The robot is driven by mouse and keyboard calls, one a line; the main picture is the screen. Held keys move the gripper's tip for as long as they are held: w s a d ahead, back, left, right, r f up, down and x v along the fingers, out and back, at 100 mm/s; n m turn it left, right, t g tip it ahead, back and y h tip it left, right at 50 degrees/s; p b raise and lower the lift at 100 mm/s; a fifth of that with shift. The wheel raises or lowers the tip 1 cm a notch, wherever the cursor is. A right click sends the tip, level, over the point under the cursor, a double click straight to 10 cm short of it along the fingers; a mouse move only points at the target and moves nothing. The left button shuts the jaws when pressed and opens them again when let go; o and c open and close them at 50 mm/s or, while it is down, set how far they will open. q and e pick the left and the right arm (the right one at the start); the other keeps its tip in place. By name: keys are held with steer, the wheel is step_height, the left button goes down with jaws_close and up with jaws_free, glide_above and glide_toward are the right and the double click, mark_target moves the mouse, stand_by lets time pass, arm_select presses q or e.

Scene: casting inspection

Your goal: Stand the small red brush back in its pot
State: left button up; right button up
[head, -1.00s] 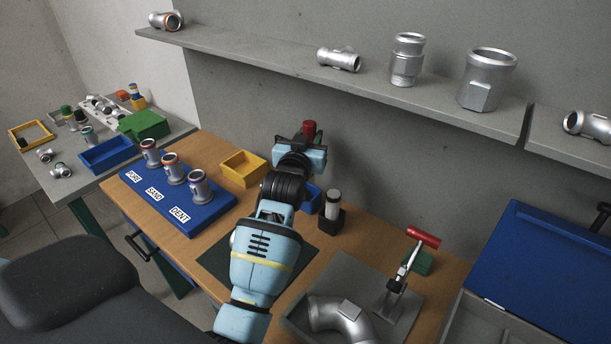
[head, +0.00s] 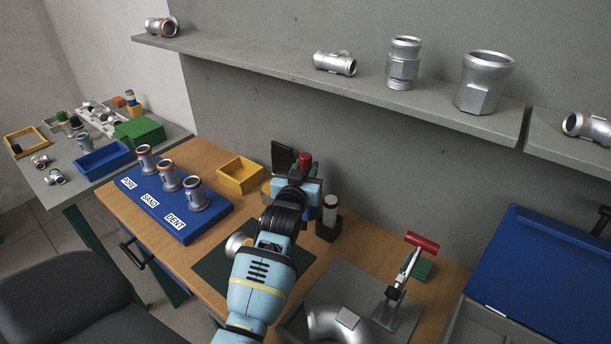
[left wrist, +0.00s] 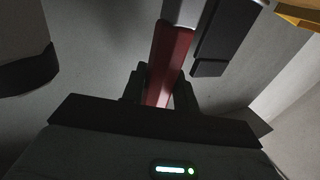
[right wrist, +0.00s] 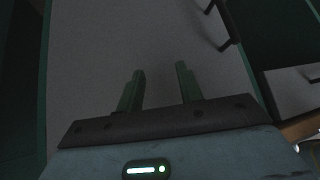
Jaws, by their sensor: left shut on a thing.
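The small red brush shows its red handle (left wrist: 172,55) between my left gripper's fingers (left wrist: 161,92) in the left wrist view, with a grey part beyond it. In the head view a red end (head: 305,160) sticks up just past my left gripper (head: 299,184), which is over the back of the wooden bench. The gripper is shut on the handle. The brush's lower part is hidden by my gripper in the head view. I cannot pick out its pot with certainty. My right gripper (right wrist: 160,92) is open and empty in the right wrist view, above grey and green surfaces.
A black holder with a white-topped cylinder (head: 330,212) stands right of my left gripper. A dark upright block (head: 283,156) is behind it. A yellow bin (head: 240,177) and a blue board (head: 185,222) with several castings lie left. A red-handled clamp (head: 422,243) stands right.

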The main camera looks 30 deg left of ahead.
arm_select(q)
steer(key=shift+f, duration=1)
steer(key=shift+f, duration=0.1)
steer(key=shift+f, duration=0.1)
steer(key=o, duration=1.1)
steer(key=shift+c, duration=0.2)
steer(key=shift+f, duration=0.1)
steer(key=shift+s, duration=0.15)
